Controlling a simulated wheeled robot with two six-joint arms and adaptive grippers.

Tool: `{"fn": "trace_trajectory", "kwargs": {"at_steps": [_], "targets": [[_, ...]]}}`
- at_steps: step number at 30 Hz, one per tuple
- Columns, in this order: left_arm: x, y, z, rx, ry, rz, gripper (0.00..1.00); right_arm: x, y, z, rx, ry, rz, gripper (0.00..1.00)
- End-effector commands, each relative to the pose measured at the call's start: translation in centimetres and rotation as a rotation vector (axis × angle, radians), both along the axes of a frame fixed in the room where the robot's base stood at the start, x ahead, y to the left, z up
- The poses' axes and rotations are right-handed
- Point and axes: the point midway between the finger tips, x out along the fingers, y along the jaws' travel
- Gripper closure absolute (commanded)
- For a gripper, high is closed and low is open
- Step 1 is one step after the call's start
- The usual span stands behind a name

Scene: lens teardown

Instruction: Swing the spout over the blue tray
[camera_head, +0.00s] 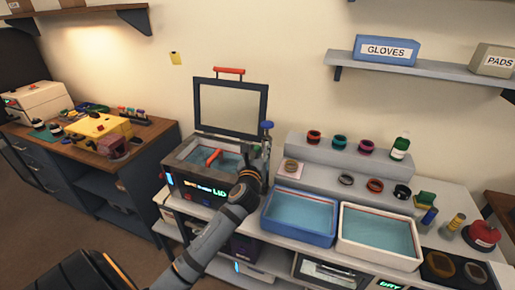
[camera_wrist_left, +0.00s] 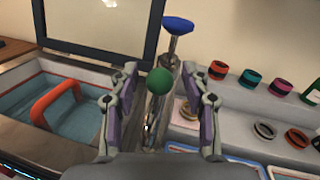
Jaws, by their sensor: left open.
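The spout's metal post with a blue knob (camera_head: 267,125) stands at the right rear corner of the open-lidded washer box (camera_head: 193,187). In the left wrist view the blue knob (camera_wrist_left: 178,25) is at the top, and a green ball (camera_wrist_left: 159,81) sits in front of the metal post. My left gripper (camera_head: 254,172) is open, its fingers on either side of the green ball in the wrist view (camera_wrist_left: 160,108); I cannot tell whether they touch it. It hides much of the spout in the head view. The blue tray (camera_head: 298,240) lies right of the box. My right gripper is not in view.
A white tray (camera_head: 378,254) stands right of the blue tray. A grey stepped rack (camera_head: 345,160) with several lens rings is behind them. A red handle (camera_head: 213,157) lies across the box's basin. The raised lid (camera_head: 231,108) stands behind it.

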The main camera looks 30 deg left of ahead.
Motion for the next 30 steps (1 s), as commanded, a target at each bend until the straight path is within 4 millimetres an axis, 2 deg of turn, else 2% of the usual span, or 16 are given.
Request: {"fn": "trace_trajectory", "kwargs": {"at_steps": [7, 17, 30], "targets": [[0.07, 0.02, -0.03, -0.001, 0.000, 0.000, 0.54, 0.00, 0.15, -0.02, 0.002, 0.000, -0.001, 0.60], [0.04, 0.00, -0.03, -0.001, 0.000, 0.000, 0.99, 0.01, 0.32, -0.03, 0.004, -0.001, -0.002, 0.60], [0.26, 0.06, -0.07, -0.002, 0.000, 0.006, 1.00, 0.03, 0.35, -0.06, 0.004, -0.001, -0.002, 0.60]]}}
